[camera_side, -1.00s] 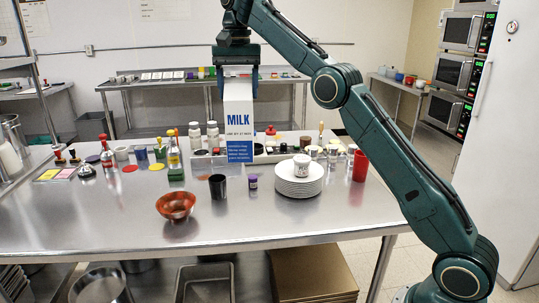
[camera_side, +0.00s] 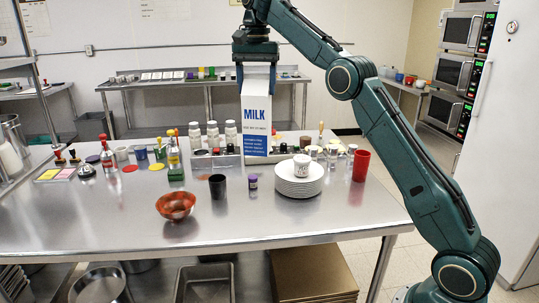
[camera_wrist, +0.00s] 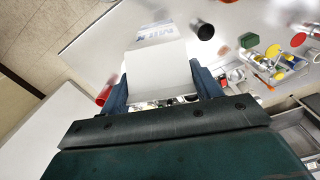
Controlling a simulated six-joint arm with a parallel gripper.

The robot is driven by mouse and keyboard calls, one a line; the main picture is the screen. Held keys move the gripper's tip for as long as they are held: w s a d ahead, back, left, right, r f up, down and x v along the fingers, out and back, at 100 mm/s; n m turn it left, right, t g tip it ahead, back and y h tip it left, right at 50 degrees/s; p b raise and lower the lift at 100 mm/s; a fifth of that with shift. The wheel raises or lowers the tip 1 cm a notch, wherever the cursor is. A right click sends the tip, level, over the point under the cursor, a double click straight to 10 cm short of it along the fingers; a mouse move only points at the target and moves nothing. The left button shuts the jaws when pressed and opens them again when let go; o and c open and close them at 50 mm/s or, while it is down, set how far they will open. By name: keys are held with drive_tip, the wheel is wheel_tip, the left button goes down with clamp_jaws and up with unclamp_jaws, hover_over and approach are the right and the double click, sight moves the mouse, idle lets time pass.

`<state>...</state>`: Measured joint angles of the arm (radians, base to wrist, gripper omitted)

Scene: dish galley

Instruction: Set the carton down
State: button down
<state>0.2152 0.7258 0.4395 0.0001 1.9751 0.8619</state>
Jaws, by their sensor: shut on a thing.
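The milk carton (camera_side: 256,122) is white with blue lettering and a blue lower panel. It is upright in the side view, above the far part of the steel table (camera_side: 130,220). My gripper (camera_side: 257,75) is shut on its top from above. In the wrist view the carton (camera_wrist: 157,62) sits between the two fingers of my gripper (camera_wrist: 165,92). The carton's lower end overlaps the rack of jars behind it, and I cannot tell whether its base touches anything.
A dark cup (camera_side: 217,187), a purple-lidded jar (camera_side: 252,183) and a red bowl (camera_side: 176,206) stand nearer. The table's front is clear.

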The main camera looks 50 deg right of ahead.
drive_tip(key=s+d+m, duration=1.4)
drive_tip(key=s+d, duration=1)
drive_tip(key=d, duration=0.2)
drive_tip(key=shift+r+m, duration=0.15)
drive_tip(key=shift+m, duration=0.15)
wheel_tip(320, 180, down, 16)
drive_tip(key=shift+w, duration=0.1)
drive_tip(key=shift+f, duration=2.15)
